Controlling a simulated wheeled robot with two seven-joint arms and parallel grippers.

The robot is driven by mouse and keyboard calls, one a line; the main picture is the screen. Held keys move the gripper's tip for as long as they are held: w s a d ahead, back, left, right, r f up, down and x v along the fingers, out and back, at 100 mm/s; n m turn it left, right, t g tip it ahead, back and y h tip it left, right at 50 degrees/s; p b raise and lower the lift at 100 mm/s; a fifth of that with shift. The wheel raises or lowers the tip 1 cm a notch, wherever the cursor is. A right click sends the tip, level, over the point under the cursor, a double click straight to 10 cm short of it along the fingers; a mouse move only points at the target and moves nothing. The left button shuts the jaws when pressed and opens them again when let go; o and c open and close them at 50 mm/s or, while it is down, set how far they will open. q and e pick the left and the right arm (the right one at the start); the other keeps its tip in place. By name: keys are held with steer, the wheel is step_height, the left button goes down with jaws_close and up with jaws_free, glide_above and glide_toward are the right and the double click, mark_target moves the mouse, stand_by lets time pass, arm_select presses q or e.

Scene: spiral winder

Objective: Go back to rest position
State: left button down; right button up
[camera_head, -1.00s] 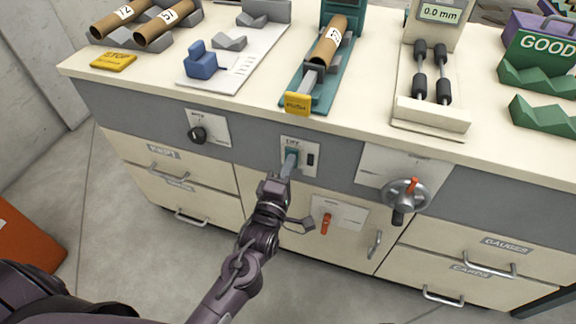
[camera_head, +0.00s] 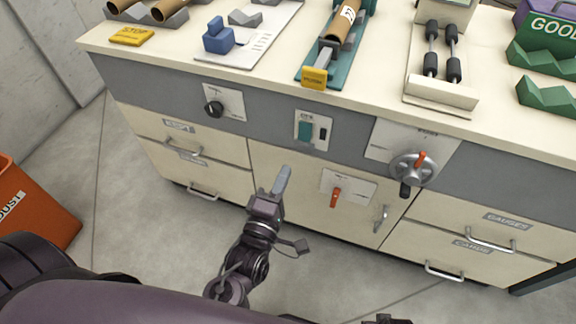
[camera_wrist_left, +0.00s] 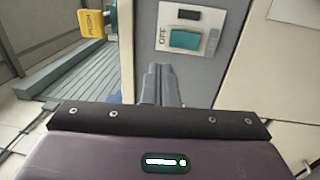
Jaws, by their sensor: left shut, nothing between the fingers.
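My left gripper (camera_head: 283,180) is shut and empty in the head view, in front of the cream cabinet door (camera_head: 300,210) and below the grey panel strip. Its shut fingers (camera_wrist_left: 159,86) also show in the left wrist view, pointing toward the panel. A teal rocker switch (camera_head: 306,130) on a white plate sits above the fingertips, apart from them. The switch also shows in the left wrist view (camera_wrist_left: 185,40), beside the word OFF. My right gripper cannot be made out.
The grey strip carries a black knob (camera_head: 213,109) and a crank wheel (camera_head: 412,168). A red lever (camera_head: 336,198) and drawer handles stick out below. A yellow PUSH block (camera_head: 314,78) is at the bench edge. An orange bin (camera_head: 30,215) stands at left. Floor in front is clear.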

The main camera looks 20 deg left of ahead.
arm_select(q)
steer(key=shift+s, duration=0.15)
stand_by(0.4)
steer(key=s+a+f+m+g, duration=0.1)
steer(key=s+f+m+g, duration=0.3)
steer(key=f, duration=0.7)
steer(key=s+f+m+g, duration=0.2)
steer(key=f+m+g, duration=0.35)
steer(key=f, duration=0.45)
steer(key=s+a+f+m+g, duration=0.1)
steer(key=s+f+m+g, duration=0.4)
steer(key=f, duration=0.6)
steer(key=s+a+f+m+g, duration=0.4)
steer(key=s+f+m, duration=0.2)
steer(key=s+a+f+p, duration=0.1)
steer(key=s+a+p, duration=0.2)
steer(key=s+p, duration=1)
steer(key=shift+s+a+f+y, duration=0.2)
steer(key=shift+s+y, duration=0.1)
steer(key=shift+s, duration=0.95)
arm_select(e)
steer(key=s+d, duration=0.4)
steer(key=s, duration=1.2)
steer(key=shift+f+g, duration=0.3)
steer(key=shift+f, duration=0.1)
